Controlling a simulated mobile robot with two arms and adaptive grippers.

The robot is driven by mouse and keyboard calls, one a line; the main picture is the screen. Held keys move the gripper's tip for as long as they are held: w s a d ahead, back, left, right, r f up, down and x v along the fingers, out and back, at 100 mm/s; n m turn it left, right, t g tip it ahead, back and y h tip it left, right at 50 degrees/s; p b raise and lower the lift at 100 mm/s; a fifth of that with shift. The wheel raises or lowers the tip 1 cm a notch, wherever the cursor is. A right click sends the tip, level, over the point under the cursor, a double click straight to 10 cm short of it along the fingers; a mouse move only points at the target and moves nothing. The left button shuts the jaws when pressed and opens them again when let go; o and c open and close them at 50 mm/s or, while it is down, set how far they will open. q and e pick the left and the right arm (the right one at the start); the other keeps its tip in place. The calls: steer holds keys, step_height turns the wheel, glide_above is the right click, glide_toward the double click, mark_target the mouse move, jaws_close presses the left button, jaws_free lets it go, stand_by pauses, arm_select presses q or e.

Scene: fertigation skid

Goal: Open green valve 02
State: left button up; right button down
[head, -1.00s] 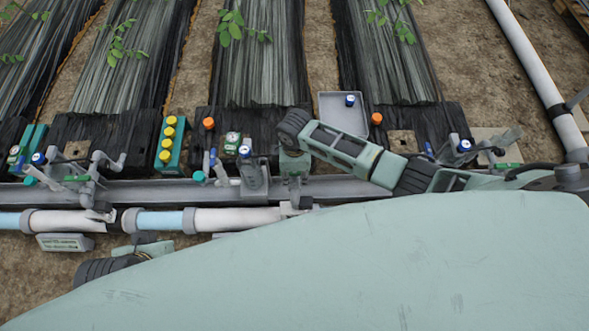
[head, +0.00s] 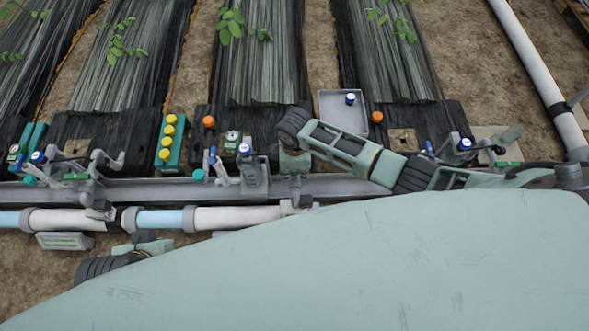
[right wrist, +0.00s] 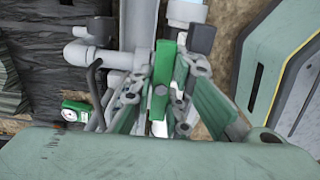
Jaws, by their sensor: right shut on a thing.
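The green valve handle (right wrist: 165,72) is an upright green bar in the right wrist view, in line with grey pipework. My right gripper (right wrist: 168,92) has its fingers on both sides of this handle and is shut on it. In the head view my right gripper (head: 294,168) points down at the grey manifold beam, and it hides the handle there. I cannot read a number on the valve. My left wrist shows at the lower left of the head view; my left gripper is not in view.
Other green handles sit on the pipework at the left (head: 76,177) and right (head: 508,164). A teal block with yellow caps (head: 166,143), a gauge (head: 232,137) and a grey tray (head: 343,112) stand near the beam. A white pipe (head: 237,217) runs in front.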

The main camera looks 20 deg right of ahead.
steer(key=n, duration=0.4)
steer(key=shift+p, duration=0.3)
steer(key=n, duration=1)
steer(key=shift+s+f+b, duration=0.1)
steer(key=shift+b, duration=0.2)
steer(key=n, duration=0.5)
steer(key=shift+b, duration=0.35)
steer(key=c, duration=1.6)
jaws_free()
steer(key=shift+o, duration=0.2)
